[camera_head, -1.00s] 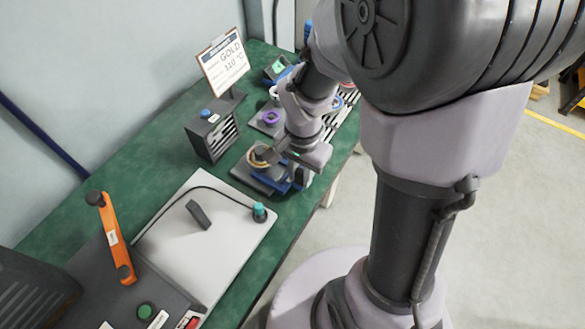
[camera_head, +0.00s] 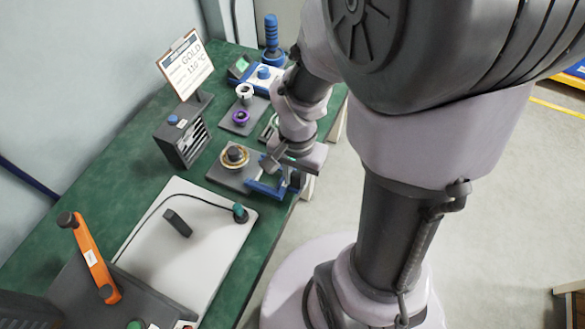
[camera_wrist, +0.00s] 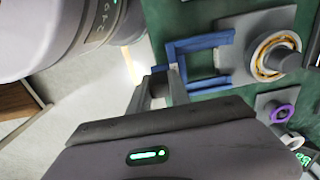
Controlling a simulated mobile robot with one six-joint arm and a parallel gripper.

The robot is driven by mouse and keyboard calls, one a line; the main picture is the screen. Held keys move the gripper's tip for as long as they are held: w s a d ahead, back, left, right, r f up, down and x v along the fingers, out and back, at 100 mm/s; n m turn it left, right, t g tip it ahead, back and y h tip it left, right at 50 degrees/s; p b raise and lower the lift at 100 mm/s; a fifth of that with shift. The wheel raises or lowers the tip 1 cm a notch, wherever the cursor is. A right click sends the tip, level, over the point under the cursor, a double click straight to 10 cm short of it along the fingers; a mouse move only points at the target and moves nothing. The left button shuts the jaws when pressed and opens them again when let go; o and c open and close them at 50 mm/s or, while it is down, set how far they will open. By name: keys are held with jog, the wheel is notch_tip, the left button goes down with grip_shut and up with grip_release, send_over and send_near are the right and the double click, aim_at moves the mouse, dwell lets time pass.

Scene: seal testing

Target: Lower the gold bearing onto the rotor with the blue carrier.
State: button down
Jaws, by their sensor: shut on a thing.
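The gold bearing (camera_head: 235,155) sits around the dark rotor post on a grey square base. It also shows in the wrist view (camera_wrist: 266,65), around the rotor (camera_wrist: 283,58). The blue carrier (camera_head: 262,189) is an open, forked frame. My gripper (camera_head: 292,179) is shut on its handle end, at the table's front edge. In the wrist view, the fingers (camera_wrist: 162,82) hold the carrier (camera_wrist: 205,42), whose open prongs point towards the rotor base. The carrier is clear of the bearing, with a small gap between them.
A purple ring (camera_head: 240,117) sits on another plate behind. A slotted dark box (camera_head: 181,140) and a sign reading GOLD 110 °C (camera_head: 186,64) stand at the left. A white mat (camera_head: 200,255) with a cabled tool lies nearer. Green tabletop is free along the back.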

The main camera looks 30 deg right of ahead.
notch_tip(320, 180, up, 9)
jog(key=p, duration=0.7)
jog(key=shift+p, duration=0.3)
